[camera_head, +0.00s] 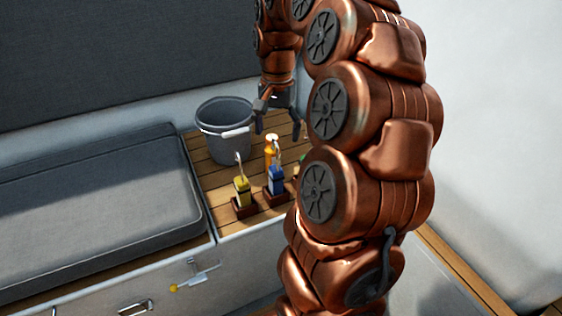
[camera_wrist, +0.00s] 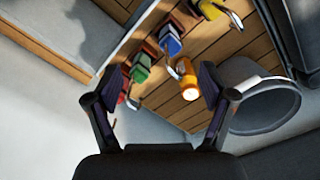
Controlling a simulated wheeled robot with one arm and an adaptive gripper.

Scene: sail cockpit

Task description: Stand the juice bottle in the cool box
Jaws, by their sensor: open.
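The juice bottle, orange with a white cap (camera_head: 270,152), stands on the wooden slats behind a blue block. In the wrist view the orange bottle (camera_wrist: 188,85) shows from above, near the right finger. My gripper (camera_head: 279,130) is open and empty above the slats, just above the bottle. In the wrist view my gripper (camera_wrist: 157,78) has its fingers spread wide, with the bottle toward the right side of the gap. I cannot make out a cool box in either view; my arm hides part of the right side.
A grey round bucket (camera_head: 224,143) with a white handle stands left of the bottle. Yellow (camera_head: 242,191) and blue (camera_head: 277,181) blocks with metal loops sit on dark bases in front. Green (camera_wrist: 141,68) and red blocks stand nearby. A grey cushion (camera_head: 90,205) lies left.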

